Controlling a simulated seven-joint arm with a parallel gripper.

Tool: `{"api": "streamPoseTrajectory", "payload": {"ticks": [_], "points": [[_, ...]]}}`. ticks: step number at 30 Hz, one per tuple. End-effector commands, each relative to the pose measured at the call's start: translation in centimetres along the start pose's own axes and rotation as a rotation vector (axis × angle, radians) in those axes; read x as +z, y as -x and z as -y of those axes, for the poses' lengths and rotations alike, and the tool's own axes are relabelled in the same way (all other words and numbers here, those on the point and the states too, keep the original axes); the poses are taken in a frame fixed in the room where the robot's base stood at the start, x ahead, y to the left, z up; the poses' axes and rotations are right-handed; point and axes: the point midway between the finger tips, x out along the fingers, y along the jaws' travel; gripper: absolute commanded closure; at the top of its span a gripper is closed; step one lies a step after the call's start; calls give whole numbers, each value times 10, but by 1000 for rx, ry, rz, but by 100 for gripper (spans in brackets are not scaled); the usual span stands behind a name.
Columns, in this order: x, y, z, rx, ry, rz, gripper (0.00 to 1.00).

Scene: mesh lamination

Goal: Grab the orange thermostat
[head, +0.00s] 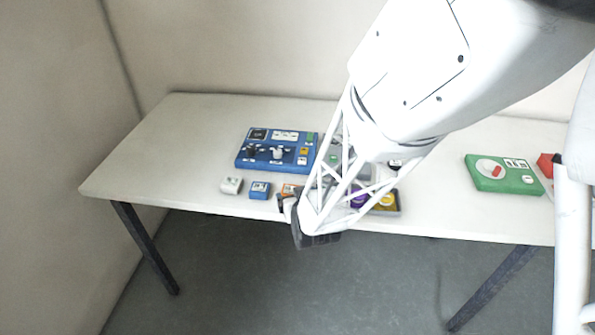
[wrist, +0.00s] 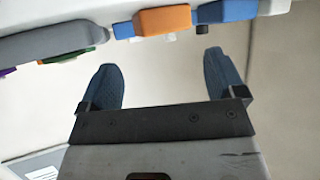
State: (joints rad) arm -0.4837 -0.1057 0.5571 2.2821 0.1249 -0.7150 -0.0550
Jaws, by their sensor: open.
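The orange thermostat (head: 291,189) lies near the table's front edge in the head view, partly hidden behind my gripper. In the wrist view the orange thermostat (wrist: 162,21) shows at the top as an orange block, just beyond the fingertips and roughly centred between them. My gripper (wrist: 159,72) is open, its two blue fingers wide apart with nothing between them. In the head view my gripper (head: 287,205) is at the table's front edge, beside the thermostat. Whether it touches the thermostat cannot be told.
A small blue box (head: 260,190) and a white one (head: 231,185) lie left of the orange thermostat. A large blue panel (head: 277,149) lies behind. A grey device (wrist: 50,43) is on the other side, near a tray (head: 391,209). A green panel (head: 503,175) lies far right.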

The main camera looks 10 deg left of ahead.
Motion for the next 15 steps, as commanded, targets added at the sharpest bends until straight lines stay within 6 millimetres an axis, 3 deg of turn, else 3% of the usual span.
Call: {"api": "streamPoseTrajectory", "payload": {"ticks": [6,15], "points": [[0,-11,0,0,0,0,11],[0,-12,0,0,0,0,11]]}}
